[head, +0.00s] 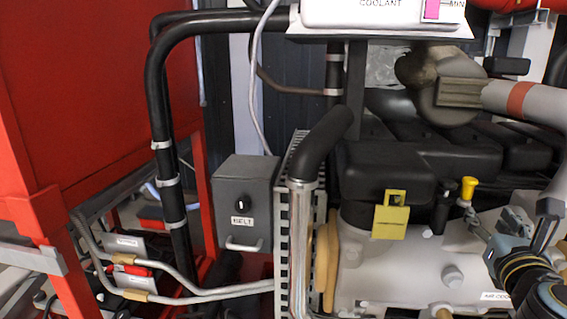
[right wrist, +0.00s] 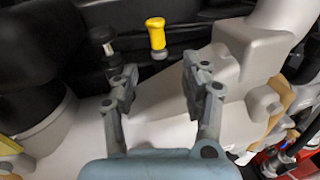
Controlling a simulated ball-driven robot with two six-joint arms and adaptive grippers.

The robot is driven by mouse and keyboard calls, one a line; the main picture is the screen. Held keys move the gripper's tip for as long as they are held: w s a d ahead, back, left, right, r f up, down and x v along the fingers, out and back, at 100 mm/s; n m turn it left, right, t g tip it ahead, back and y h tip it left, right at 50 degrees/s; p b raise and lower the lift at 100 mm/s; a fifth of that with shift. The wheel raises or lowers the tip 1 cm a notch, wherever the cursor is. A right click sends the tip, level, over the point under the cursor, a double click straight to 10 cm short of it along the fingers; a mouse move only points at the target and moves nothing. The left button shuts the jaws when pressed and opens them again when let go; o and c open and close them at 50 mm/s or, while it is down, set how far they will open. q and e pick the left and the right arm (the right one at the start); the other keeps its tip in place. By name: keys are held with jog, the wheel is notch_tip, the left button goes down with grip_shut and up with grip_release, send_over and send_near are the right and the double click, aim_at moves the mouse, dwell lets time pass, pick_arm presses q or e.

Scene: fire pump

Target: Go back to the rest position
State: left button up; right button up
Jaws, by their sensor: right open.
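My right gripper (head: 494,224) is at the right of the head view, over the grey engine block. It is open, and nothing is between its fingers. In the right wrist view the two fingers (right wrist: 156,88) stand apart with the pale engine casing behind them. A yellow-topped handle (head: 468,188) stands just beyond the fingertips in the head view. It also shows in the right wrist view (right wrist: 157,36), above the gap between the fingers and apart from them. My left gripper is not in view.
The engine (head: 410,270) fills the lower right, with a black cover (head: 410,165) and a yellow tag (head: 391,217). A grey BELT box (head: 245,205) is left of centre. A white coolant tank (head: 365,14) is at the top. A red cabinet (head: 70,90) stands left.

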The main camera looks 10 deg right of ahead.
jog(key=s+a+f+m+g+y, duration=0.1)
jog(key=s+a+f+m+g, duration=0.2)
jog(key=s+m, duration=0.45)
jog(key=s+a+f+m+g, duration=0.1)
jog(key=s+f+m+g, duration=0.25)
jog(key=m, duration=0.75)
jog(key=s+a+f+m+g+y, duration=0.2)
jog(key=s+a+m+g+y, duration=0.45)
jog(key=s+a+m, duration=0.5)
notch_tip(320, 180, down, 35)
jog(key=s+d+n+b, duration=0.1)
jog(key=s+b, duration=0.1)
jog(key=b, duration=0.8)
jog(key=s+f+g+b, duration=0.1)
jog(key=s+f+b, duration=0.3)
jog(key=s+f, duration=0.5)
jog(key=s+d+f+g+b, duration=0.1)
jog(key=s+f+b, duration=0.4)
jog(key=s+f, duration=0.5)
notch_tip(320, 180, down, 8)
jog(key=shift+s+d+r, duration=0.15)
jog(key=shift+s+d, duration=0.05)
jog(key=shift+d, duration=0.05)
